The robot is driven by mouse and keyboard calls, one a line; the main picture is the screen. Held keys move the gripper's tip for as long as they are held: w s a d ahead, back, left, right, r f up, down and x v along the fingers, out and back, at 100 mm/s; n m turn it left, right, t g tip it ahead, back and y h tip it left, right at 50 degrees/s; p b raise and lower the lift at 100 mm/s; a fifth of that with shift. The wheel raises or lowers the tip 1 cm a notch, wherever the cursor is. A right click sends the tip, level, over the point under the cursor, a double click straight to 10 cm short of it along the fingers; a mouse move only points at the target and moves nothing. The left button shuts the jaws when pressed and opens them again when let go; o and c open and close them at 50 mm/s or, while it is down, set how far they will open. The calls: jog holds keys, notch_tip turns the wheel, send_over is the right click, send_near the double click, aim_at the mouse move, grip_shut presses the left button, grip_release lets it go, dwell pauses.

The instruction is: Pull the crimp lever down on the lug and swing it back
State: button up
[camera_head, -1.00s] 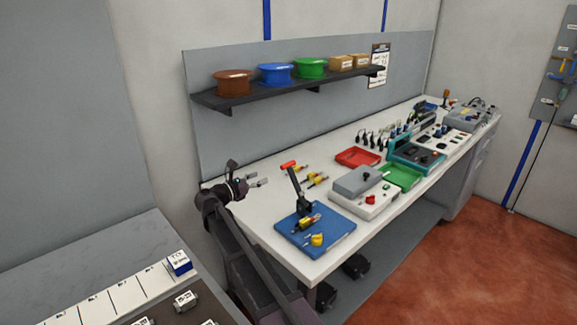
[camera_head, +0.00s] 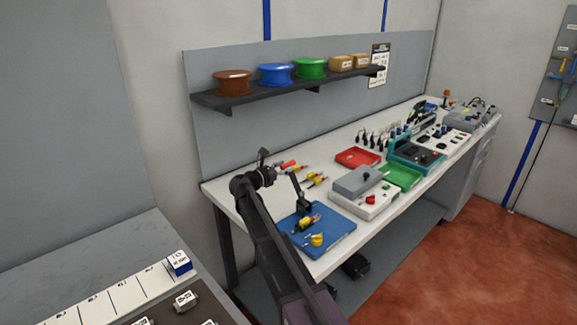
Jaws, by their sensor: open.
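The crimp lever stands tilted up from its press on a blue base plate (camera_head: 332,240), with its black shaft (camera_head: 296,187) and red handle (camera_head: 288,165) showing. A yellow and dark lug piece (camera_head: 305,223) lies at the foot of the press. A loose yellow part (camera_head: 316,240) is near the plate's front. My gripper (camera_head: 272,164) is open, just left of the red handle. One finger sticks up and the other is close to the handle's left end. I cannot tell whether it touches the handle or has it between the fingers.
Several yellow and red connectors (camera_head: 314,180) lie behind the lever. A grey and white box (camera_head: 362,193) stands right of the blue plate, with a red tray (camera_head: 358,158) and a green tray (camera_head: 400,177) beyond. A shelf with spools (camera_head: 276,74) hangs above.

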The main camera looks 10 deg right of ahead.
jog(key=shift+x, duration=0.95)
grip_shut()
